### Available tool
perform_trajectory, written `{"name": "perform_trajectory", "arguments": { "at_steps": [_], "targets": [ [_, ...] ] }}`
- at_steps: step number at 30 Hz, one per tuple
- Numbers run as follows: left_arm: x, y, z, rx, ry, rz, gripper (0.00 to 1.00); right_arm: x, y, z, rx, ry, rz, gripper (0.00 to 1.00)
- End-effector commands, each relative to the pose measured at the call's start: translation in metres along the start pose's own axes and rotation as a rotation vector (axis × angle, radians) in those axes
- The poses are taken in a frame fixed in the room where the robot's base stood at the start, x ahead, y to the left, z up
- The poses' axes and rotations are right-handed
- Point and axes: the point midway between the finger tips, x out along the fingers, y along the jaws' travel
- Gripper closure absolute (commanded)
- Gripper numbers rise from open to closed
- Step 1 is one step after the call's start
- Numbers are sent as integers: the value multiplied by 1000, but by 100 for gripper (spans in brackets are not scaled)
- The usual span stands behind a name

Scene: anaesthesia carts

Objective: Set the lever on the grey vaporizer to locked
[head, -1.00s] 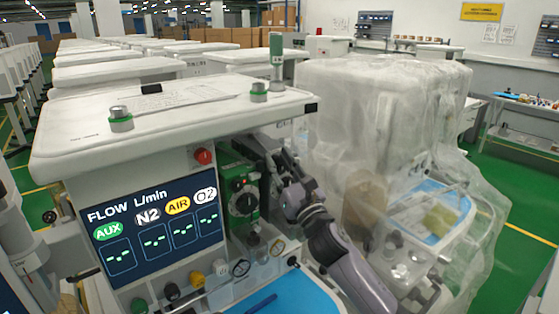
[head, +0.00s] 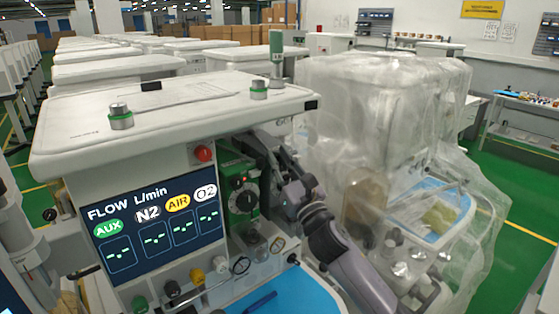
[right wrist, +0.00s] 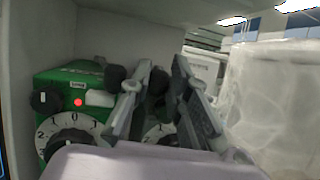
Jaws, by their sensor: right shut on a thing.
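The grey vaporizer is mostly hidden behind my right gripper. Its numbered dial (right wrist: 158,133) shows in part between the fingers in the right wrist view. My right gripper (right wrist: 158,82) is in front of it, its two grey fingers on either side of a black knob-like part that looks like its lever. The fingers are shut on that part; the lever's exact setting cannot be read. In the head view my right gripper (head: 268,150) reaches in beside the green vaporizer (head: 240,190). My left gripper is not in view.
The green vaporizer stands close to the left of my gripper, with its own dial and black knob. A plastic-covered cart (head: 400,130) stands to the right. The flow screen (head: 155,225) is on the left, and a blue tray surface (head: 300,290) lies below.

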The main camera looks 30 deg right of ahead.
Motion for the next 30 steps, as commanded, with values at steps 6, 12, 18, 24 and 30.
{"name": "perform_trajectory", "arguments": {
  "at_steps": [6, 12, 18, 24, 30],
  "targets": [
    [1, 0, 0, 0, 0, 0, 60, 0, -6, -1, -2, 1, 0, 100],
    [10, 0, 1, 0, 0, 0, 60, 0, -44, -3, -9, 2, -3, 100],
    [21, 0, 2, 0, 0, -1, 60, 9, -80, -6, -6, 1, -3, 100],
    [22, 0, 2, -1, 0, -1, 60, 12, -90, -5, 0, 1, -5, 100],
    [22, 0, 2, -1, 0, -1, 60, 12, -89, -4, 0, 0, -5, 100]
  ]
}}
